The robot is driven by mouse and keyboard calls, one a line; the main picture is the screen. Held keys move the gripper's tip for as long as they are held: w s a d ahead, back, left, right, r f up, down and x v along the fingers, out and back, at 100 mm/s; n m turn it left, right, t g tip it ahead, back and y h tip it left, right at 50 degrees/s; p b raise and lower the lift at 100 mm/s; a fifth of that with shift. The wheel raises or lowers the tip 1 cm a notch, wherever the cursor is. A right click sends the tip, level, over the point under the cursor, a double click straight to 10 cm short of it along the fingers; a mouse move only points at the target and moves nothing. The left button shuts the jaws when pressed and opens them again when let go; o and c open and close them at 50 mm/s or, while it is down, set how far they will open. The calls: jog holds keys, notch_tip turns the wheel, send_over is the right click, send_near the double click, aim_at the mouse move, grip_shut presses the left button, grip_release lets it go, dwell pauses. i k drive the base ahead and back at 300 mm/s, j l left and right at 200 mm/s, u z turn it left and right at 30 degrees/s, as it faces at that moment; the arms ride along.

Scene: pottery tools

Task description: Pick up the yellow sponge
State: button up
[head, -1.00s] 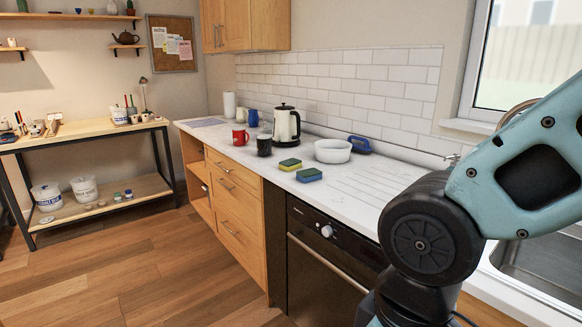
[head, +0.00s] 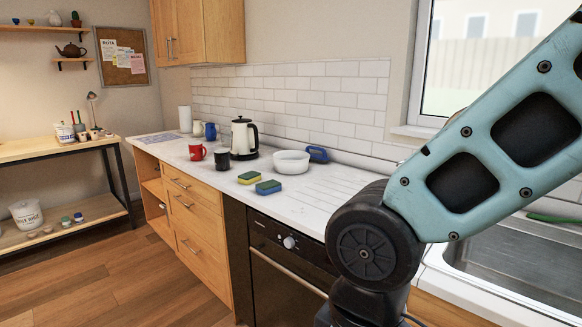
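Two small sponges lie near the front edge of the white counter (head: 315,196). One sponge (head: 249,177) has a dark green top and yellow sides. The other sponge (head: 268,187), just to its right and nearer, has a blue top and yellow-green sides. Neither is yellow all over. Nothing holds them. Part of my arm fills the right side of the head view, but my gripper is out of the picture, so its opening and its distance from the sponges do not show.
A dark mug (head: 222,159), a red mug (head: 197,151) and a kettle (head: 244,137) stand to the left. A sink (head: 520,262) is at the right. Wooden floor is clear at the lower left.

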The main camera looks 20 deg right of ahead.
aim_at(250, 177)
jog(key=i+j+z, duration=0.25)
jog(key=i+j, duration=1.8)
jog(key=i, duration=0.15)
